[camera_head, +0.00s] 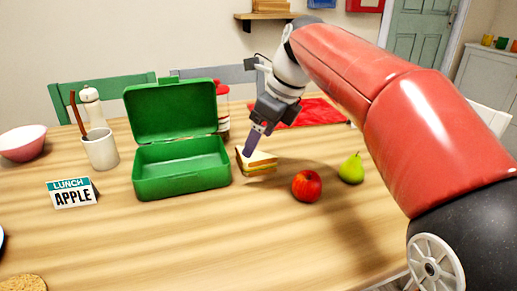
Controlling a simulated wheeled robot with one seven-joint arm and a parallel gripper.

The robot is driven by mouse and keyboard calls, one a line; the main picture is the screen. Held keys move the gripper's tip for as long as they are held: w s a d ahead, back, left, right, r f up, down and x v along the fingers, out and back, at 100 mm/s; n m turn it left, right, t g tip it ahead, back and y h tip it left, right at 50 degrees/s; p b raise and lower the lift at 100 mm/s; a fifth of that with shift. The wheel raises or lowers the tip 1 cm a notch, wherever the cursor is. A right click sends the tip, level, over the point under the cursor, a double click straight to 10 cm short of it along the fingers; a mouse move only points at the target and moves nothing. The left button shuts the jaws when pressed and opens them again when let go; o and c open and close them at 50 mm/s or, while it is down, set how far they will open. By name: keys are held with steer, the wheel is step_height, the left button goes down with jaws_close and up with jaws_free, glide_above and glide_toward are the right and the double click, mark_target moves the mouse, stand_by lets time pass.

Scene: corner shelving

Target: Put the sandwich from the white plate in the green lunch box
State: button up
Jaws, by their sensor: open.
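The sandwich (262,168) is to the right of the green lunch box (182,185), outside it. It seems to rest on the wooden table, with no plate visible under it. The lunch box stands open with its lid up, and its visible inside looks empty. My gripper (251,150) points down at the sandwich, its purple fingertips over the sandwich's left top part. The jaws are open, but the view does not show clearly whether they touch or straddle the bread. A pale rim at the far left edge could be the white plate; most of it is out of frame.
A red apple (307,186) and a green pear (351,168) stand right of the sandwich. A card (73,193) reads "LUNCH APPLE". A white mug (100,149), pepper mill (92,107) and pink bowl (22,144) stand left. The front middle of the table is clear.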

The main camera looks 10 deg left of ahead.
mark_target(251, 163)
steer(key=shift+w+a+f, duration=0.25)
steer(key=shift+w+f, duration=0.3)
steer(key=shift+w, duration=0.05)
steer(key=b+x, duration=0.1)
steer(key=x, duration=0.5)
steer(key=shift+s+a+f, duration=0.1)
steer(key=shift+f, duration=0.2)
steer(key=c, duration=0.7)
